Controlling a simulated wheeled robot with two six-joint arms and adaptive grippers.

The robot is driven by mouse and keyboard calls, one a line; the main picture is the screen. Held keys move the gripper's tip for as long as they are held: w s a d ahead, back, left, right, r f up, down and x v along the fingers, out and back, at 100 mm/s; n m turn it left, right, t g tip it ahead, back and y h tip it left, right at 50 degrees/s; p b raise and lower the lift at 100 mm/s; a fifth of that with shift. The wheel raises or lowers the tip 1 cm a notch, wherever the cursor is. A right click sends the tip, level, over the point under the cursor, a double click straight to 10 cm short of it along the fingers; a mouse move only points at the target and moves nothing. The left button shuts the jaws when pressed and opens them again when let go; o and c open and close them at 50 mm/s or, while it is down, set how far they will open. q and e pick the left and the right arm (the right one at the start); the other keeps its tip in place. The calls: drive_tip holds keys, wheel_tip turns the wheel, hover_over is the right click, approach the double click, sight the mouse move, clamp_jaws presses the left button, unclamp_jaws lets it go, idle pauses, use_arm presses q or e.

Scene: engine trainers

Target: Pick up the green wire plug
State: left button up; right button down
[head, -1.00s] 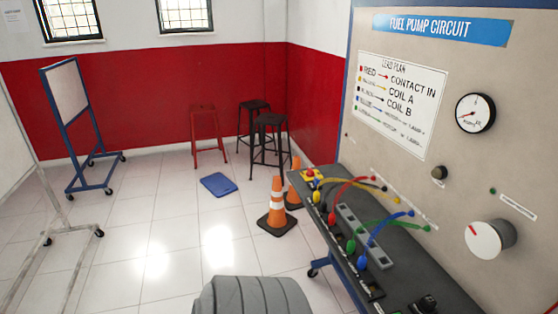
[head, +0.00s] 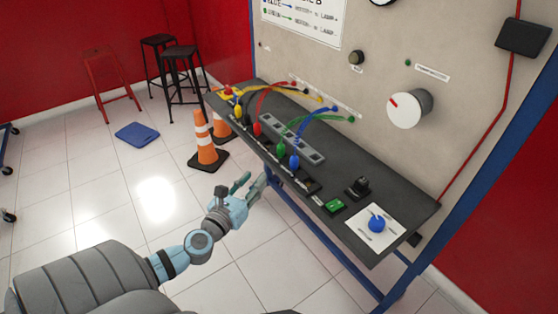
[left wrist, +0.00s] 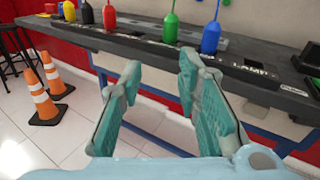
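The green wire plug (head: 281,148) stands upright at the dark bench's front strip, with a green wire running to the panel. It also shows in the left wrist view (left wrist: 171,27), between a red plug (left wrist: 109,17) and a blue plug (left wrist: 211,38). My left gripper (head: 252,184) is in front of the bench edge, lower than the plugs and apart from them. Its two teal fingers (left wrist: 160,78) are spread with nothing between them. The green plug lies beyond the fingertips in the wrist view. My right gripper is not in view.
The grey bench (head: 395,197) carries a grey socket strip (head: 300,142), a green switch (head: 334,206) and a white card with a blue knob (head: 376,224). The upright panel (head: 340,75) stands behind. Orange cones (head: 206,143) stand left on the floor. Black (left wrist: 87,13) and yellow plugs (left wrist: 69,11) are close by.

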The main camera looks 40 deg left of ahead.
sight(279, 150)
use_arm(q)
drive_tip(key=shift+m+t, duration=0.4)
drive_tip(key=shift+m, duration=0.1)
drive_tip(key=w, duration=0.4)
drive_tip(key=w+a+r, duration=0.1)
drive_tip(key=w, duration=0.9)
drive_tip(key=shift+w+a+r, duration=0.2)
drive_tip(key=shift+r, duration=0.2)
drive_tip(key=shift+s+r, duration=0.1)
clamp_jaws()
